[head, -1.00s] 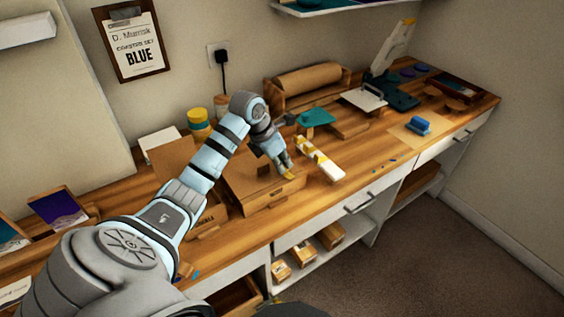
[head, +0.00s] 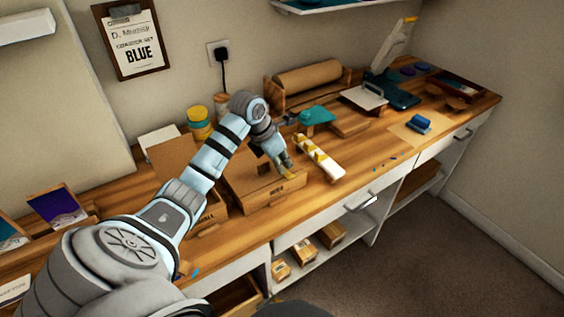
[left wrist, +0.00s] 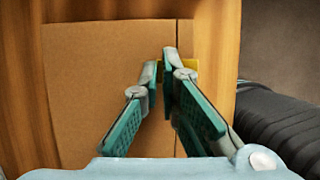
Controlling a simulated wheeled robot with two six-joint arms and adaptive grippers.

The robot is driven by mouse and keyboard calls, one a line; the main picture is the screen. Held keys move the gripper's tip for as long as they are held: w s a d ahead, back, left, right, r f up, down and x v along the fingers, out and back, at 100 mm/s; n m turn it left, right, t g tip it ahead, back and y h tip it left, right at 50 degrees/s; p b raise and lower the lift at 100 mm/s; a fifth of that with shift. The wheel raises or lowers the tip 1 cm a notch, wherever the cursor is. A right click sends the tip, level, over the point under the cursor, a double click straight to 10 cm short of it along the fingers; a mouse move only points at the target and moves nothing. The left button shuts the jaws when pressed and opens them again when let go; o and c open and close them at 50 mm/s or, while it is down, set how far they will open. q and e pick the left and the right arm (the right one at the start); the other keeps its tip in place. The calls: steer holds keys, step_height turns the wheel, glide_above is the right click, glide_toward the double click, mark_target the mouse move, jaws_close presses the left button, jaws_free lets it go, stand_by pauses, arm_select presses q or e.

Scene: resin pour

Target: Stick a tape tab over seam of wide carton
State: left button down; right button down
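The wide brown carton (head: 243,184) stands closed on the bench in the head view. Its cardboard top (left wrist: 100,85) fills much of the left wrist view, with a dark seam line running up near its right side. My left gripper (head: 287,167) is over the carton's right part, fingertips low. In the left wrist view its teal fingers (left wrist: 161,67) are close together with a narrow gap. A small yellow tape tab (left wrist: 191,64) shows just right of the right fingertip, partly hidden; whether it is gripped or on the carton is unclear. My right gripper is out of view.
A white strip with yellow tabs (head: 323,160) lies just right of the carton. Behind are a teal-topped piece (head: 317,115) and a brown roll in a holder (head: 307,77). Small cartons (head: 304,250) sit on the shelf below. The bench's front right is mostly clear.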

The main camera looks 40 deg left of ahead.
arm_select(q)
steer(key=c, duration=1.7)
jaws_free()
step_height(320, 180, up, 8)
steer(key=p, duration=0.7)
steer(key=shift+r, duration=0.15)
